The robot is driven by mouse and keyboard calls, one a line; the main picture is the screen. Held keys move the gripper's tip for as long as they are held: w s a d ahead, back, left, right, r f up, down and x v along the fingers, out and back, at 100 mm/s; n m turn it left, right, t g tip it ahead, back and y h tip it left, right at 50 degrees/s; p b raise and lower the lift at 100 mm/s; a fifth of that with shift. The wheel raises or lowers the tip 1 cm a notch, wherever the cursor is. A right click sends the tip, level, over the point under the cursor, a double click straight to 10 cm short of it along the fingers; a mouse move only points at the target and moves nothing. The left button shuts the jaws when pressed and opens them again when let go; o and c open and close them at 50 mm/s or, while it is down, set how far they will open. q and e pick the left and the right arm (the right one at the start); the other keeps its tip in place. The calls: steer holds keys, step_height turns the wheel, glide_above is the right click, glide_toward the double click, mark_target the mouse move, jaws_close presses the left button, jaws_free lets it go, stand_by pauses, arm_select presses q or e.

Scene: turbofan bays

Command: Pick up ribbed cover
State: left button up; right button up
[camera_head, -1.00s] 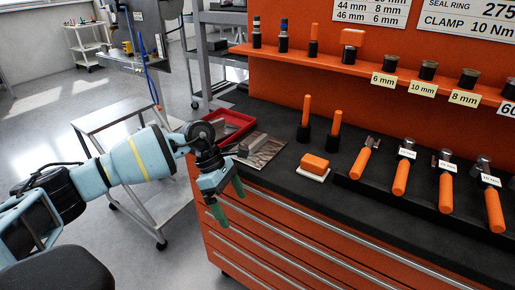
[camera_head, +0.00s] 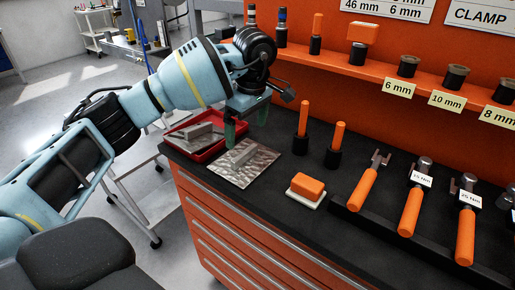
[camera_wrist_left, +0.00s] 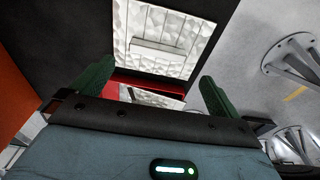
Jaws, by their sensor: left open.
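My left gripper (camera_head: 246,135) has green fingers, open and pointing down above the mat's back part. In the left wrist view the fingers (camera_wrist_left: 155,85) are wide apart with nothing held between them. The right gripper is not in view.
A red tray (camera_head: 209,151) with grey parts stands left of the mat. Two orange-handled tools stand upright in black holders to the right, with an orange block (camera_head: 308,185) on a white pad in front. Orange-handled tools (camera_head: 411,212) lie further right. A shelf runs behind.

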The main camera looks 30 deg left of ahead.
mark_target(245, 152)
arm_select(q)
step_height(245, 152, down, 2)
steer(key=shift+w, duration=0.15)
steer(key=shift+w+f, duration=0.15)
steer(key=shift+f, duration=0.2)
steer(key=f, duration=0.2)
steer(key=a+f, duration=0.1)
steer(key=f, duration=0.1)
steer(key=shift+f, duration=0.45)
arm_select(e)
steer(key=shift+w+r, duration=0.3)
